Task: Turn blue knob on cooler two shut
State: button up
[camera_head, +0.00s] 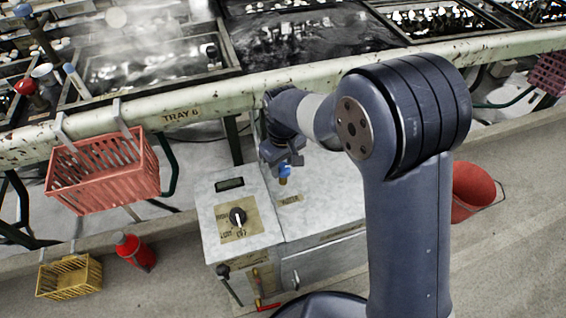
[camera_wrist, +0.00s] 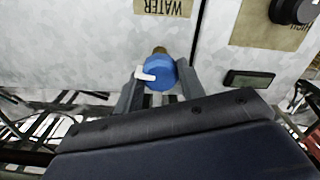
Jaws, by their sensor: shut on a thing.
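The blue knob (camera_wrist: 160,72) has a white pointer and sits on a brass stem on the cooler's pale metal top, beside a tan WATER label (camera_wrist: 163,6). My gripper (camera_wrist: 160,84) is shut on the knob, with one finger on each side of it. In the head view the knob (camera_head: 285,171) shows just below my gripper (camera_head: 284,164). The cooler (camera_head: 330,205) is a grey metal box on the floor, partly hidden behind my arm. Whether this is cooler two cannot be read.
A black dial (camera_head: 238,216) and a small display (camera_head: 229,184) are on the cooler's left part. A red basket (camera_head: 103,172) hangs from the basin rail marked TRAY 6 (camera_head: 181,113). A red bottle (camera_head: 134,251) and yellow basket (camera_head: 70,277) are left; a red bucket (camera_head: 470,190) is right.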

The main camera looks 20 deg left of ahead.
jog(key=m+p, duration=0.1)
jog(key=m, duration=0.3)
jog(key=shift+r, duration=0.1)
jog(key=m+p, duration=0.1)
jog(key=m, duration=0.3)
jog(key=shift+m+p, duration=0.3)
jog(key=shift+m, duration=0.1)
jog(key=m, duration=0.4)
jog(key=shift+p, duration=0.35)
jog(key=shift+m, duration=1.8)
jog(key=o, duration=1)
